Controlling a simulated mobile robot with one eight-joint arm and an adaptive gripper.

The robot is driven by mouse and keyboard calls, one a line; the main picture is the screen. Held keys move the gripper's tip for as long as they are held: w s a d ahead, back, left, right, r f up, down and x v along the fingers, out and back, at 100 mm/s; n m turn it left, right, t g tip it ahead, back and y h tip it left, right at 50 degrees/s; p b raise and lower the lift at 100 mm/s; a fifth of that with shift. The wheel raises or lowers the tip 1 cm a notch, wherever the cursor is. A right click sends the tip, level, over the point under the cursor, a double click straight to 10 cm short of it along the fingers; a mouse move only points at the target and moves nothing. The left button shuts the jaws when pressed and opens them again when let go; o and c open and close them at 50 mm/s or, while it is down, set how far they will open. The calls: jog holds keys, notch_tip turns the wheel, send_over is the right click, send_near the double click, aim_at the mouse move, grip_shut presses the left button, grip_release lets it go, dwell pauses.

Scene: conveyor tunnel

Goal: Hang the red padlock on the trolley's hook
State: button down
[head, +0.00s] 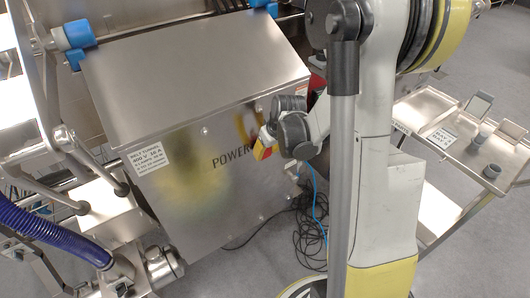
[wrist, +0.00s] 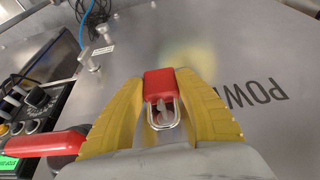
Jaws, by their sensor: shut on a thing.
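My gripper (head: 264,148) is in front of the steel cabinet marked POWER, and its yellow fingers (wrist: 160,95) are shut on the red padlock (wrist: 158,82). In the wrist view the padlock's body sits between the fingertips, with its bright metal shackle (wrist: 164,116) towards the camera. In the head view the padlock is too small and covered to make out clearly. The trolley (head: 440,143) stands at the right, behind my arm column, well apart from the gripper. I cannot make out its hook.
The steel cabinet (head: 190,85) fills the left and middle. A black control panel (wrist: 42,90) and a red handle (wrist: 45,143) show at the left of the wrist view. Black cables (head: 297,228) and a blue hose (head: 317,195) lie below.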

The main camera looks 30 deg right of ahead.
jog(key=s, duration=0.6)
jog(key=shift+s+d+b, duration=0.15)
jog(key=shift+s+b, duration=0.1)
jog(key=shift+b, duration=0.1)
dwell(0.4)
dwell(0.5)
